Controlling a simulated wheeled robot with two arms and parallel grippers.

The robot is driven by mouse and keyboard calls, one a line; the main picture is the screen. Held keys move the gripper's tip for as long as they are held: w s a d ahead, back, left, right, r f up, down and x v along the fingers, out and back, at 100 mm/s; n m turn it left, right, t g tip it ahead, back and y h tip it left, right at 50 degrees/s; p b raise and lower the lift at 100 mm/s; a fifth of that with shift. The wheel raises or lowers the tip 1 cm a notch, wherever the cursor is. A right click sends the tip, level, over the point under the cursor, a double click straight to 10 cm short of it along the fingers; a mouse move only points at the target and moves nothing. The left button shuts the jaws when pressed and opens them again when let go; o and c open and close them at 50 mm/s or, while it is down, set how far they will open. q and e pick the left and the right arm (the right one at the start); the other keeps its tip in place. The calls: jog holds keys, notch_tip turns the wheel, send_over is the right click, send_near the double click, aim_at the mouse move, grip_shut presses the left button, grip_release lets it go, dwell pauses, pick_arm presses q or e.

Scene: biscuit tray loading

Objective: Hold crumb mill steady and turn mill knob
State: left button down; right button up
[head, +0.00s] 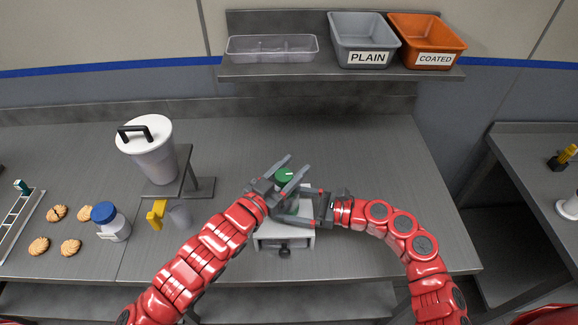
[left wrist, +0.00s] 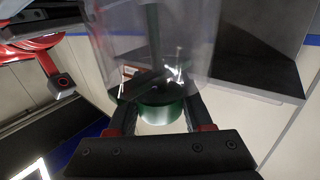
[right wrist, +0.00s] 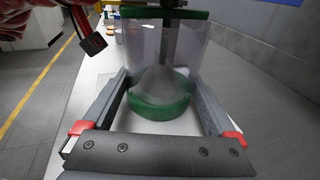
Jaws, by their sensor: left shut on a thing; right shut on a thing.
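The crumb mill has a clear cylinder with a green ring at its foot, seen in the right wrist view (right wrist: 160,75). It appears upright on a pale base (head: 290,243) with a dark drawer pull. The green mill knob (head: 284,175) is on top; it also shows in the left wrist view (left wrist: 160,112). My left gripper (head: 287,177) is shut on the knob, one finger on each side. My right gripper (head: 295,208) is shut on the clear body from the right, below the left one. The left gripper hides part of the body in the head view.
A lidded white container (head: 153,155), a blue-lidded jar (head: 111,224), a grey cup (head: 180,216) and several biscuits (head: 71,247) are on the left. The shelf holds a clear tray (head: 272,57), a grey PLAIN bin (head: 362,38) and an orange COATED bin (head: 428,38). The counter behind the mill is clear.

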aim_at(276, 182)
pick_arm(q)
jog(key=shift+s+d+f+m+g+h, duration=0.1)
jog(key=shift+f+m+g+h, duration=0.35)
jog(key=shift+g, duration=0.35)
jog(key=shift+r, duration=0.4)
jog(key=shift+c, duration=1.5)
grip_release()
jog(key=shift+a, duration=0.2)
jog(key=shift+v, duration=3.6)
jog(key=shift+f, duration=0.1)
